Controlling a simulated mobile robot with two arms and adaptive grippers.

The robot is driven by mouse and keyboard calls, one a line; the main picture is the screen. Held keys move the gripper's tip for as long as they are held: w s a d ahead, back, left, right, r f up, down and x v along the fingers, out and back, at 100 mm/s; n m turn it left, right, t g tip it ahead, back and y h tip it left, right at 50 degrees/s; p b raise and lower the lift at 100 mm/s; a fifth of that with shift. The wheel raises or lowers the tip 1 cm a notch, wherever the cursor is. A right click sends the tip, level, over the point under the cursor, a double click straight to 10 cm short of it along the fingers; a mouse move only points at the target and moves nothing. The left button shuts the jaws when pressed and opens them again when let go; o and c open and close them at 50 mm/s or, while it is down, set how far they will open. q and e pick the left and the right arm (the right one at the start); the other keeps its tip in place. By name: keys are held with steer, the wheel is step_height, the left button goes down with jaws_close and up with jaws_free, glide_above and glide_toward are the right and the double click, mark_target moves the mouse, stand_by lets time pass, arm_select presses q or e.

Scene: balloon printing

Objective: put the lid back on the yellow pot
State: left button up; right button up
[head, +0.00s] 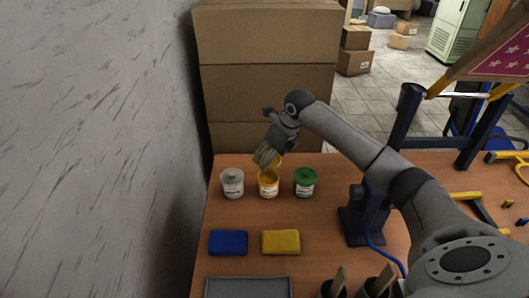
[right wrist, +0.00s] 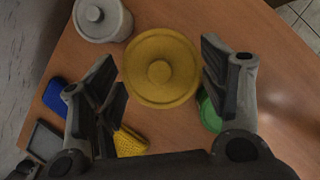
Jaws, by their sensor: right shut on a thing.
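The yellow pot (head: 268,189) stands upright on the table between a grey pot and a green pot. Its top looks open, with yellow at the mouth. My right gripper (head: 266,158) is just above it, pointing down, and is shut on the yellow lid (head: 277,161). The lid appears just above the pot's rim, partly hidden by the fingers. In the right wrist view the round lid (right wrist: 162,62) with its knob lies between the two fingers and hides the yellow pot below it. Whether lid and rim touch cannot be told. My left gripper is not in view.
The grey pot (head: 232,184) is close on the left and the green pot (head: 305,183) close on the right. A blue sponge (head: 228,243) and a yellow sponge (head: 281,242) lie in front. A grey tray (head: 248,283) is at the near edge. Cardboard boxes (head: 268,95) stand behind the table.

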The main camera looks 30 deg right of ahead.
steer(key=shift+a+f+b, duration=0.1)
steer(key=shift+f+b, duration=0.4)
steer(key=shift+f, duration=0.45)
step_height(320, 180, down, 3)
steer(key=shift+r+b, duration=0.2)
steer(key=shift+b, duration=0.6)
steer(key=shift+f+b, duration=0.65)
steer(key=shift+f, duration=0.2)
steer(key=shift+f+b, duration=0.15)
steer(key=shift+b, duration=0.4)
stand_by(0.5)
steer(key=o, duration=0.8)
steer(key=shift+c, duration=0.2)
